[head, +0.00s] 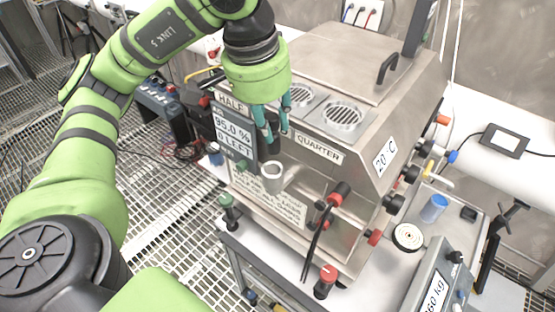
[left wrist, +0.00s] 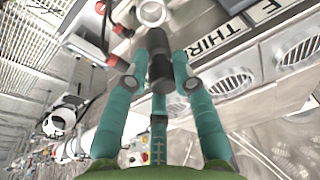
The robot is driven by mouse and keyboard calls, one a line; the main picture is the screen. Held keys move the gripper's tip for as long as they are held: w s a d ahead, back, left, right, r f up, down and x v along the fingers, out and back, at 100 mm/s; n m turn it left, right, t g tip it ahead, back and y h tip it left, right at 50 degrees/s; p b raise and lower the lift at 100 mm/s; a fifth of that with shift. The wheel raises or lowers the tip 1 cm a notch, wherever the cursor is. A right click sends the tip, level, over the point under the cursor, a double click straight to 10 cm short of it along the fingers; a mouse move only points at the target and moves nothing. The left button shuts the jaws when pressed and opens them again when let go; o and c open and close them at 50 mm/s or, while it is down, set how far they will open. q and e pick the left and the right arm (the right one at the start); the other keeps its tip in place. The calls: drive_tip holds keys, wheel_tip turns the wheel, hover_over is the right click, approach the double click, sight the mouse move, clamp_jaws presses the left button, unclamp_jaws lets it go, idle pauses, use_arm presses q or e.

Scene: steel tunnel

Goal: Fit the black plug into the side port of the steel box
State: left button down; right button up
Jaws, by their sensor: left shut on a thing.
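The steel box (head: 335,60) stands on a bench in the middle of the head view. Its side port (head: 271,176) is a pale round collar on the labelled front side. It also shows at the top of the left wrist view (left wrist: 152,13). My left gripper (head: 270,138) comes down from above, with its teal fingers shut on the black plug (left wrist: 159,62). The plug is above the port in the head view, and its far end points toward the collar in the wrist view. I cannot tell whether they touch. My right gripper is not in view.
Red-and-black plugs with a cable (head: 338,194) stick out from the box's front, right of the port. A dark display panel (head: 233,130) stands close left of the gripper. A scale (head: 435,285) and a blue-capped jar (head: 433,207) stand at right.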

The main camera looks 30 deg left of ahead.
sight(272, 153)
use_arm(q)
drive_tip(key=f+b, duration=0.1)
drive_tip(key=f, duration=0.1)
drive_tip(key=s+f+b, duration=0.1)
drive_tip(key=shift+f+b, duration=0.3)
drive_tip(key=shift+f, duration=0.1)
drive_tip(key=shift+w+f+b, duration=0.4)
drive_tip(key=shift+f+b, duration=0.05)
drive_tip(key=shift+f, duration=0.15)
drive_tip(key=shift+w+f+b, duration=0.4)
drive_tip(key=shift+f, duration=0.2)
drive_tip(key=shift+s+f+b, duration=0.35)
drive_tip(key=shift+f+b, duration=0.2)
drive_tip(key=shift+s+f+b, duration=0.35)
drive_tip(key=shift+f+b, duration=0.15)
drive_tip(key=shift+f, duration=0.05)
drive_tip(key=shift+w, duration=0.35)
drive_tip(key=c, duration=1)
unclamp_jaws()
drive_tip(key=shift+w+d, duration=0.1)
drive_tip(key=shift+w, duration=0.05)
